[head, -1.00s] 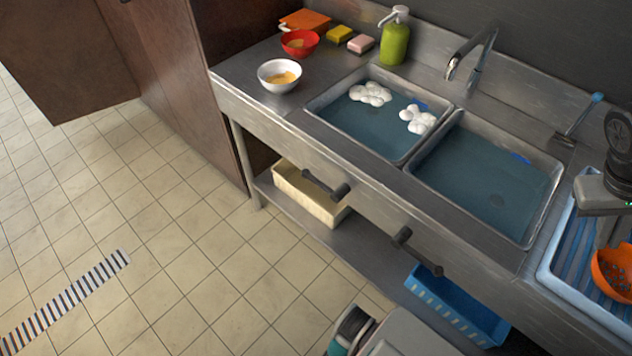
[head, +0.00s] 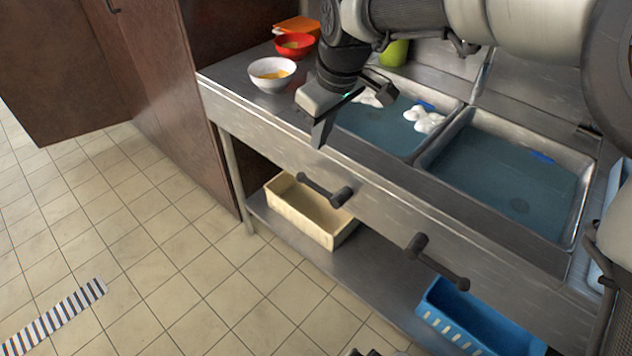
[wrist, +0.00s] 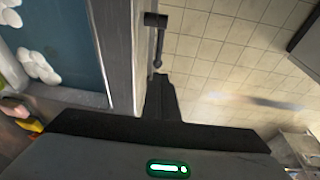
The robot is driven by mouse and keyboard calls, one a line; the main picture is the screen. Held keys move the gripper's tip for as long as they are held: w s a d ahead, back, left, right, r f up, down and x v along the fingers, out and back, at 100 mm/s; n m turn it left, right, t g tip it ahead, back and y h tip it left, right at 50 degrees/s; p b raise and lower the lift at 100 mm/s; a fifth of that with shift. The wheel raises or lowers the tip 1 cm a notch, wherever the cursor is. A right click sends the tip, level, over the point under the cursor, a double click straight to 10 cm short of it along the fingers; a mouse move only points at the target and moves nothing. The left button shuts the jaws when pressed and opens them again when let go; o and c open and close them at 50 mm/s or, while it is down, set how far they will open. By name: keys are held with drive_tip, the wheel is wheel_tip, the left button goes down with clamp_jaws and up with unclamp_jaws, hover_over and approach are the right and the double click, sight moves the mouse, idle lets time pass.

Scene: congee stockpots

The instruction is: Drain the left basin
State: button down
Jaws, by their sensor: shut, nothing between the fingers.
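The left basin (head: 439,133) holds bluish water with white foam clumps (head: 424,119) on it; my arm hides its back left part. On the front panel below it is a dark lever handle (head: 325,191), with a thick knob at its right end. A second lever (head: 437,262) is under the right basin. My gripper (head: 321,131) is shut and empty, above the counter's front edge at the left basin, higher than the left lever and apart from it. In the wrist view a lever (wrist: 158,42) lies just beyond the fingers (wrist: 160,95), beside the counter front.
The right basin (head: 578,205) also holds water. A white bowl (head: 272,76) and a red bowl (head: 294,46) stand on the counter's left end. A cream bin (head: 300,212) and a blue crate (head: 470,325) sit on the lower shelf.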

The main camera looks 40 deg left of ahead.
drive_tip(key=shift+s+a, duration=0.1)
drive_tip(key=shift+a, duration=0.05)
drive_tip(key=b, duration=0.3)
hover_over(310, 182)
drive_tip(key=d, duration=0.1)
wheel_tip(310, 182, down, 12)
drive_tip(key=shift+s+d+f+b, duration=0.15)
drive_tip(key=shift+f+b, duration=0.15)
drive_tip(key=shift+f, duration=0.5)
drive_tip(key=shift+p, duration=0.7)
drive_tip(key=shift+a+f+h+p, duration=0.2)
drive_tip(key=shift+h+p, duration=0.15)
drive_tip(key=shift+h, duration=0.15)
